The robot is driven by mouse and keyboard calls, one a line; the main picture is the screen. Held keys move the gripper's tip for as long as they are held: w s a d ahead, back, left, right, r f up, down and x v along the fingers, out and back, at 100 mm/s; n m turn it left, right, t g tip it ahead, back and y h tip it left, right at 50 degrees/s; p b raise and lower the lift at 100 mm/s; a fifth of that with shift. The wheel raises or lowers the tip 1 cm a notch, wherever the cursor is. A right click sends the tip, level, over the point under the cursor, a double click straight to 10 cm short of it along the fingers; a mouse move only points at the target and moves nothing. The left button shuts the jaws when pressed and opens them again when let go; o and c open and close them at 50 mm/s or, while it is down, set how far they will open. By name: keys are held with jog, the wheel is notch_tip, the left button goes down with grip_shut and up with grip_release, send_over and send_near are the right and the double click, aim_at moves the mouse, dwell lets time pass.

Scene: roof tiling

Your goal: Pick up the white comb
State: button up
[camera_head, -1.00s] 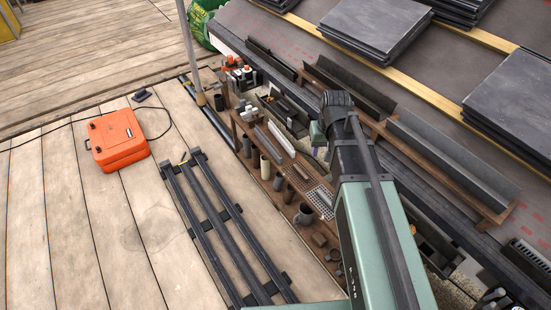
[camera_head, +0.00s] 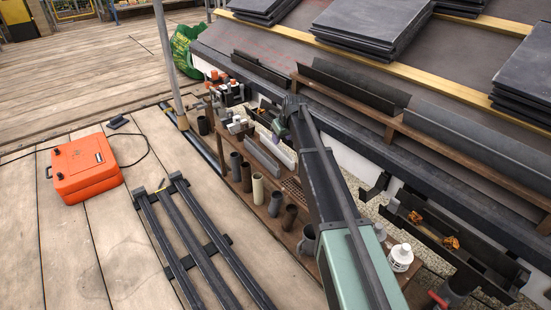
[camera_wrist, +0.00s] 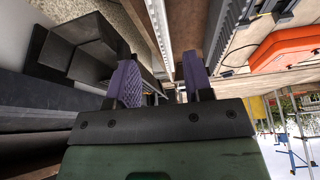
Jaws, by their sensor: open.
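The white comb (camera_head: 279,150) is a long, thin white strip lying lengthwise on the narrow wooden bench, beside grey gutter pieces. In the wrist view the comb (camera_wrist: 159,24) shows as a pale strip with a toothed edge, running away from me at the top. My gripper (camera_wrist: 158,60) has two purple pads spread apart with nothing held between them. The strip lies ahead of the pads, roughly in line with the gap, and looks apart from them. In the head view my gripper (camera_head: 280,128) hangs near the comb's far end, and my arm covers part of the bench.
Several upright pipe pieces (camera_head: 258,188) line the bench's front. Dark gutters (camera_head: 352,88) and the roof edge rise behind it. An orange case (camera_head: 85,168) and dark rails (camera_head: 200,245) lie on the deck. A white bottle (camera_head: 400,257) stands right of my arm.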

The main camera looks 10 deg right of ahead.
aim_at(276, 148)
jog(key=shift+w+f, duration=0.1)
jog(key=shift+f, duration=0.15)
jog(key=b+x, duration=0.4)
jog(key=x, duration=0.1)
jog(key=shift+a+f+b, duration=0.15)
jog(key=shift+b, duration=0.2)
jog(key=shift+r, duration=0.2)
grip_shut()
